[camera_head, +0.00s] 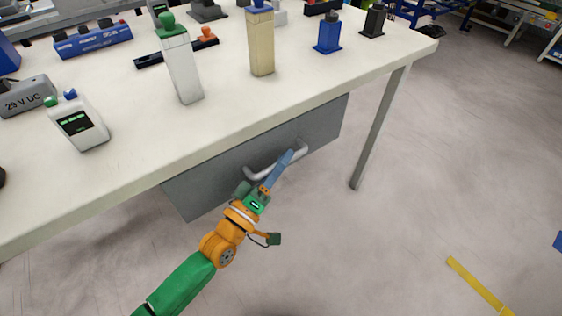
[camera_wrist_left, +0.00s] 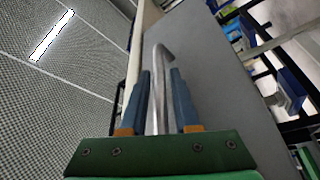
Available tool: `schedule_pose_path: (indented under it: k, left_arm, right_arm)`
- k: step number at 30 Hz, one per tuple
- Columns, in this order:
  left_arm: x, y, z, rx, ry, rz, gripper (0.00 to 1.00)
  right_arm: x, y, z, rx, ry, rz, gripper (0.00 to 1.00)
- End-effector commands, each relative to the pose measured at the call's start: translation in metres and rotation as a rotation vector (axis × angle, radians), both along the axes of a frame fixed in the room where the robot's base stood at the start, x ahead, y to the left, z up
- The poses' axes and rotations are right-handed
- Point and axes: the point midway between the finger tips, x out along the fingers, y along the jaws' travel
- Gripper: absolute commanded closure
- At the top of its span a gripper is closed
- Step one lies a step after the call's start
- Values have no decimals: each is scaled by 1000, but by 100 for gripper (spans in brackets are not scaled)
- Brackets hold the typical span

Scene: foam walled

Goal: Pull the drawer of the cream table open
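The cream table (camera_head: 225,118) fills the upper left of the head view. Its grey drawer (camera_head: 215,185) hangs under the front edge, its face close under the tabletop; no drawer interior shows. A curved metal handle (camera_head: 300,150) is on the drawer face. My left gripper (camera_head: 283,160) is at the handle. In the left wrist view the handle (camera_wrist_left: 158,95) runs between the two blue fingers of my left gripper (camera_wrist_left: 161,75), one on each side. The fingers stand apart, with narrow gaps beside the bar. My right gripper is not in view.
On the tabletop stand a white bottle with a green cap (camera_head: 183,70), a beige bottle (camera_head: 261,45), a white device (camera_head: 78,122), a blue block (camera_head: 328,35) and other items. A table leg (camera_head: 377,135) stands right of the drawer. The floor (camera_head: 450,160) to the right is mostly clear.

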Motion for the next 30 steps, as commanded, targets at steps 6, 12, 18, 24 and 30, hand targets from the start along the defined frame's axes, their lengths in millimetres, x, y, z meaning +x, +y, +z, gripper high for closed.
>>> schedule_pose_path:
  k: [6,12,18,24,30]
  left_arm:
    - [0,0,0,1,0,1,95]
    - [0,0,0,1,-1,0,100]
    - [0,1,0,1,-1,1,100]
    - [0,1,0,1,-1,1,100]
    - [0,1,0,1,-1,1,100]
  right_arm:
    - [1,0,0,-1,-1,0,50]
    - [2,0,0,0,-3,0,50]
    - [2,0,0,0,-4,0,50]
    - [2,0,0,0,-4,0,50]
    - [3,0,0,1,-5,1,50]
